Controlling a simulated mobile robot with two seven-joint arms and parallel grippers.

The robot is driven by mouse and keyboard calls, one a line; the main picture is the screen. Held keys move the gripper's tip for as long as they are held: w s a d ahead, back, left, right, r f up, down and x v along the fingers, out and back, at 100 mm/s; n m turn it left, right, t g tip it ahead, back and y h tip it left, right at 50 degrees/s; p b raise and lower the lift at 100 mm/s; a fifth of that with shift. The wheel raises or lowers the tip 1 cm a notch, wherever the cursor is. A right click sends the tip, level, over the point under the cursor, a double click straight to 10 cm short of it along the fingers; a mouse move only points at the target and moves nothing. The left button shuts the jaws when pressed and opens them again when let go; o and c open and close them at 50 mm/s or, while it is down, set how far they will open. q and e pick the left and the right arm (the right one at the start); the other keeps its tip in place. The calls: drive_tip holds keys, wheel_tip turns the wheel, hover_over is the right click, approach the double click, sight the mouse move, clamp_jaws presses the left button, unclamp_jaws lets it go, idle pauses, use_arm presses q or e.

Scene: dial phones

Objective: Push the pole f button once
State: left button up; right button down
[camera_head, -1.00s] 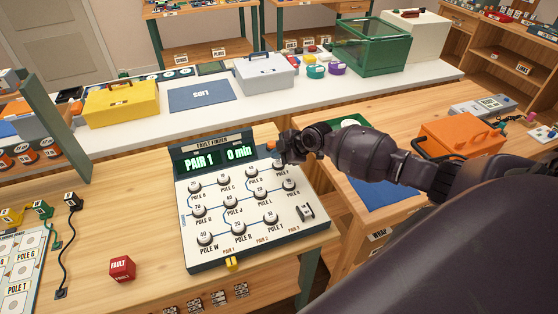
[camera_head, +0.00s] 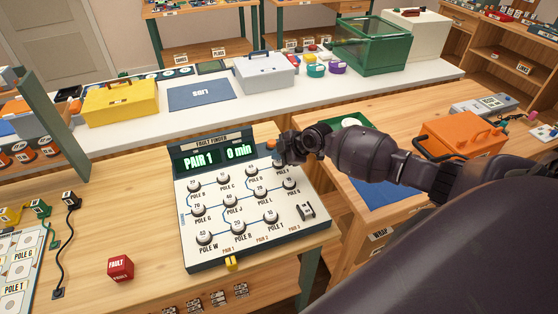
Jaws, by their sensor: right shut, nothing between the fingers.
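The fault finder (camera_head: 222,252) is a white panel in a dark case on the wooden table. Its green display (camera_head: 218,156) reads PAIR 1 and 0 min. My left gripper is not in view.
A red FAULT cube (camera_head: 121,268) lies on the table left of the panel. A black cable (camera_head: 69,238) and a labelled board (camera_head: 22,262) are further left. A yellow toolbox (camera_head: 121,102) and a grey toolbox (camera_head: 265,73) stand on the white shelf behind.

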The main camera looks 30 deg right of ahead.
sight(279, 161)
drive_tip(key=shift+f, duration=0.25)
idle(0.8)
drive_tip(key=shift+r, duration=0.75)
drive_tip(key=shift+r+p, duration=2.2)
drive_tip(key=shift+r, duration=0.8)
drive_tip(key=shift+f, duration=0.1)
